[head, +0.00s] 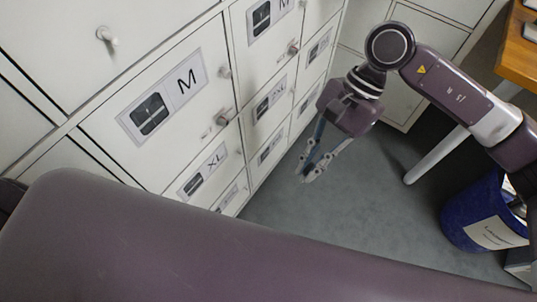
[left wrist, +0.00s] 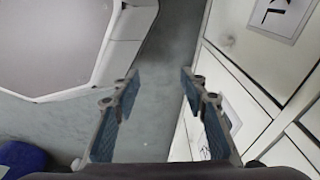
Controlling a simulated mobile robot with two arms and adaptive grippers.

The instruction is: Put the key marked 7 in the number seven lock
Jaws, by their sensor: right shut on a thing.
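My right gripper (head: 311,171) hangs above the grey floor, beside the locker fronts and apart from them. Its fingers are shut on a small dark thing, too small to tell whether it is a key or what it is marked. My left gripper (left wrist: 160,88) shows in the left wrist view, open with nothing between its fingers. Its tips point over the floor beside the locker fronts. The white locker fronts (head: 165,165) carry knobs and small fittings that may be locks, one by the knob (head: 223,118) below the M label. I can read no number seven.
Locker labels read M (head: 161,97) and XL (head: 203,171). A blue bin (head: 468,218) stands at the right on the floor. A wooden table edge (head: 519,58) is at the upper right, with a pale leg below. Floor between lockers and bin is clear.

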